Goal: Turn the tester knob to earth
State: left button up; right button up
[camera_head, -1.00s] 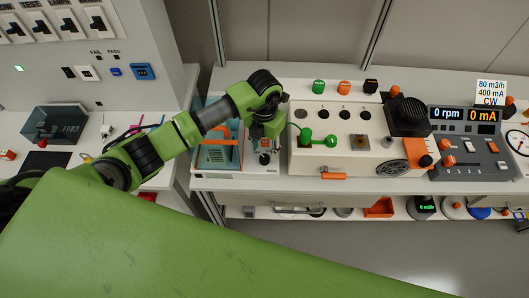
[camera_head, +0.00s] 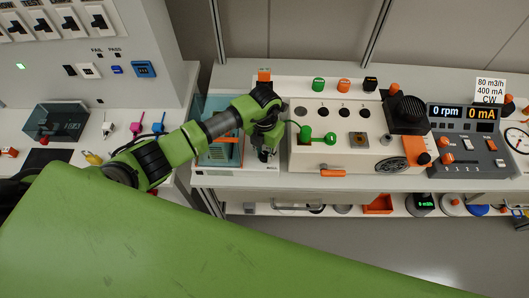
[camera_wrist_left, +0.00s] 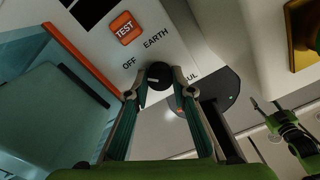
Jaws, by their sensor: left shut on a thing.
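The tester (camera_head: 232,178) is a white box with a teal window part on its left. In the left wrist view its panel shows an orange TEST button (camera_wrist_left: 125,28) and OFF, EARTH and partly covered "SUL" lettering. The dark round tester knob (camera_wrist_left: 160,76) sits below OFF and EARTH, with a pale mark on its left side, seemingly towards OFF. My left gripper (camera_head: 264,153) reaches down onto the tester's front right. In the wrist view its fingers (camera_wrist_left: 160,88) are shut on the knob, one on each side. My right gripper (camera_wrist_left: 267,104) appears small at right, its tips apart.
A white box with a green lever (camera_head: 330,140) and orange handle (camera_head: 333,173) stands close right of the tester. Further right is a grey console (camera_head: 466,150) with displays. Coloured probes (camera_head: 136,128) lie on the left counter. A lower shelf (camera_head: 350,210) holds several items.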

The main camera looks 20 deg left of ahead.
pick_arm(q)
jog(key=shift+f+m+b, duration=0.15)
jog(key=shift+m+b, duration=0.65)
jog(key=shift+b, duration=0.05)
jog(key=m+b, duration=0.8)
jog(key=b, duration=0.1)
jog(key=shift+w, duration=0.1)
jog(key=shift+m+b, duration=1.15)
jog(key=shift+m, duration=0.05)
jog(key=shift+r, duration=0.2)
jog(key=o, duration=1.1)
